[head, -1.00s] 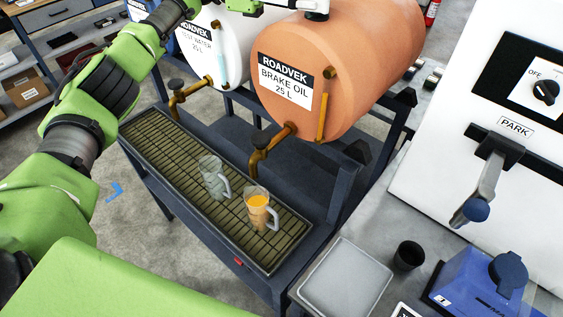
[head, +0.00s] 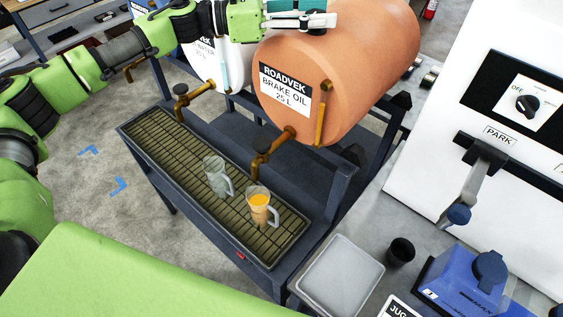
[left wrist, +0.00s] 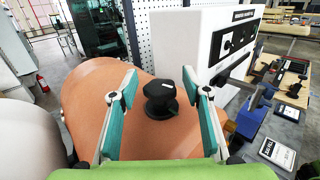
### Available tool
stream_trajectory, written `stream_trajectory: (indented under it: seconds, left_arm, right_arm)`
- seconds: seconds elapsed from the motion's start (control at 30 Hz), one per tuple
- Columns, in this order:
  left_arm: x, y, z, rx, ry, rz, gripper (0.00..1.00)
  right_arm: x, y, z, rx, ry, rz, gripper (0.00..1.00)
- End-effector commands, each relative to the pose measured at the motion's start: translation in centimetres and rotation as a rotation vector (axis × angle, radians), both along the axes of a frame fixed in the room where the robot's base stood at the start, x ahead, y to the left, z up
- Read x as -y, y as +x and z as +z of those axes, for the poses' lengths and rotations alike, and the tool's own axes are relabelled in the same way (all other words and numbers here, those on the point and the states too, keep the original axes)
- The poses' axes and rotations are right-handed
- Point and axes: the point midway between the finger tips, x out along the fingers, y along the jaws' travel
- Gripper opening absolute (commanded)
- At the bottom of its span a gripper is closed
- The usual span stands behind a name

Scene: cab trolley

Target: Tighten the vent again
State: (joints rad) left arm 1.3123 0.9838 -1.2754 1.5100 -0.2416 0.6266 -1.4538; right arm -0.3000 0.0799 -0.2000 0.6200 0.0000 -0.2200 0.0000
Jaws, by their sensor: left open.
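The vent (left wrist: 161,98) is a black knob cap on top of the orange brake oil drum (head: 350,75). In the left wrist view it stands between the two teal-padded fingers of my left gripper (left wrist: 159,82). The fingers are spread wide, with a gap on each side of the vent. How high the fingers are relative to the vent is hard to tell. My right gripper is not in view.
A white drum (head: 232,80) stands left of the orange one. Brass taps (head: 262,150) overhang a grated tray (head: 150,132) holding an empty jug (head: 215,176) and a jug of orange liquid (head: 259,207). A white panel (head: 500,140) with a lever stands right.

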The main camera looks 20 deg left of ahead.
Motion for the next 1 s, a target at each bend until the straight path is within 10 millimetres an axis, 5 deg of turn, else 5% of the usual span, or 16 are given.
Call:
stream_trajectory:
  seconds: [0.37,1.0]
  left_arm:
    - [0.1,-0.2,0.2,-0.003,0.001,0.211,0.44]
    - [0.2,-0.1,-0.1,-0.003,0.000,0.568,0.44]
  right_arm:
    - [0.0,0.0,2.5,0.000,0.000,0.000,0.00]
    - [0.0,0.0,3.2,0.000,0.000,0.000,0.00]
